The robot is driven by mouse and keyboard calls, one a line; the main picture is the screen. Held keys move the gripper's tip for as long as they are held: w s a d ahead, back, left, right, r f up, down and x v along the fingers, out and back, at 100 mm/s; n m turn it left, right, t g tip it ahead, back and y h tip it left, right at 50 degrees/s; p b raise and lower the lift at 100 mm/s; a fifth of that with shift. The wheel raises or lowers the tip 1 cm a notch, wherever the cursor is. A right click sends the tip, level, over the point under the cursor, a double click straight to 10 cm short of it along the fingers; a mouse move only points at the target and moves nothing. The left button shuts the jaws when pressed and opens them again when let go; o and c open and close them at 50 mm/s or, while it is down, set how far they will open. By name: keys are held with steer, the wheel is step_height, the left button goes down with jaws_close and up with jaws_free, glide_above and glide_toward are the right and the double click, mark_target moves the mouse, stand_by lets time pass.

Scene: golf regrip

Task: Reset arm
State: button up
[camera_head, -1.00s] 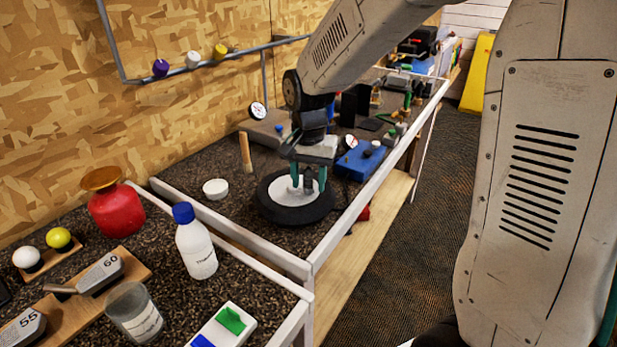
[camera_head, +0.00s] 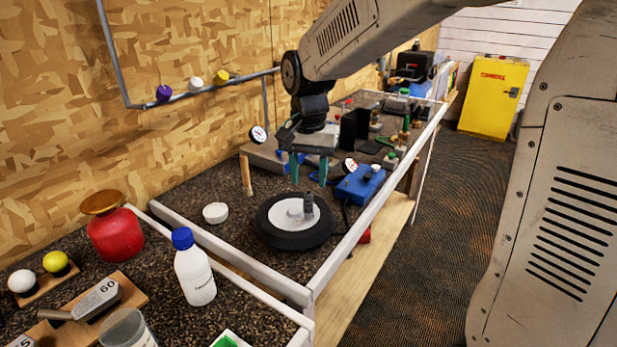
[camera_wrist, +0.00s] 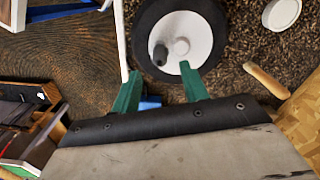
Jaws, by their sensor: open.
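My gripper (camera_head: 309,170) is above the bench, behind and a little above the black ring with a white centre. Its two green fingers are apart with nothing between them. In the wrist view the fingers of my gripper (camera_wrist: 162,88) also show spread and empty. The black ring (camera_head: 268,228) lies on the dark speckled bench top, and a small dark grey cylinder (camera_head: 308,203) stands on its white disc. The ring (camera_wrist: 146,20) and the dark cylinder (camera_wrist: 160,55) show beyond the fingertips in the wrist view. My gripper touches neither.
A blue box (camera_head: 358,187) and a dial gauge stand right of my gripper. A wooden dowel (camera_head: 246,175) stands to its left. A white round lid (camera_head: 215,213), a white bottle (camera_head: 194,275) and a red flask (camera_head: 116,236) are nearer. A pale rail (camera_head: 352,240) edges the bench.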

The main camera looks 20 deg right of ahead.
stand_by(0.6)
steer(key=s+d+r+n, duration=0.1)
steer(key=s+n, duration=0.1)
steer(key=s, duration=0.6)
steer(key=s+d+r+n+t, duration=0.1)
steer(key=s+n, duration=0.2)
steer(key=s, duration=0.6)
steer(key=s+d+r+n, duration=0.1)
steer(key=s+n, duration=0.1)
steer(key=s, duration=0.7)
steer(key=shift+n, duration=0.3)
stand_by(0.4)
